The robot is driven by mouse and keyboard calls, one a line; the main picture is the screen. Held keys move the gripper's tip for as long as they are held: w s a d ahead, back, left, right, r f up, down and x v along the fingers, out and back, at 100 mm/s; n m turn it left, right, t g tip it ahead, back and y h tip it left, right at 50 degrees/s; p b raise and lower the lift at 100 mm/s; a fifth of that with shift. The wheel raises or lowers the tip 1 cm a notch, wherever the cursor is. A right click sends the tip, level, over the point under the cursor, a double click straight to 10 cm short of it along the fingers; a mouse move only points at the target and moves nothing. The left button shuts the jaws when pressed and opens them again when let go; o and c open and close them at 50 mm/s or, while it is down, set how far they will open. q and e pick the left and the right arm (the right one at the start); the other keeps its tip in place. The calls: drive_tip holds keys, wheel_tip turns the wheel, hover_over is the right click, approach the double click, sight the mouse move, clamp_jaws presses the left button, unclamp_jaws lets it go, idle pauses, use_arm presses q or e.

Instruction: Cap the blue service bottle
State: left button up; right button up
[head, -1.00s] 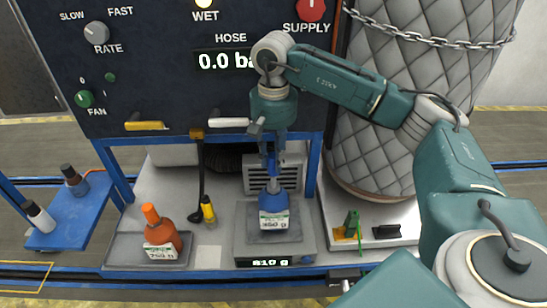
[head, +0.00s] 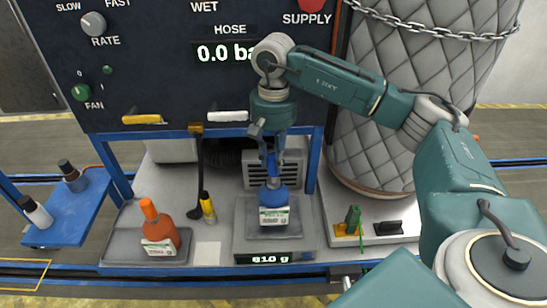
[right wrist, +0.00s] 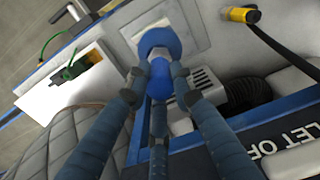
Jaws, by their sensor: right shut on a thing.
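In the right wrist view the fingers (right wrist: 159,78) close around the blue cap (right wrist: 160,86), with the blue bottle (right wrist: 158,40) just beyond. The fingers partly hide the neck. My left gripper is out of view.
An orange bottle (head: 160,228) stands on a tray (head: 118,250) at left. A yellow-handled tool (head: 207,206) lies between. A green item (head: 352,218) and a black block (head: 389,228) lie at right. The panel (head: 150,70) and quilted tank (head: 375,150) stand behind.

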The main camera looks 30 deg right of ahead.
sight(273, 167)
drive_tip(key=shift+f+b, duration=1.1)
drive_tip(key=shift+f, duration=0.45)
drive_tip(key=o, duration=1)
drive_tip(key=shift+o, duration=0.2)
drive_tip(key=shift+r, duration=0.1)
wheel_tip(273, 167, up, 12)
drive_tip(key=shift+f, duration=0.1)
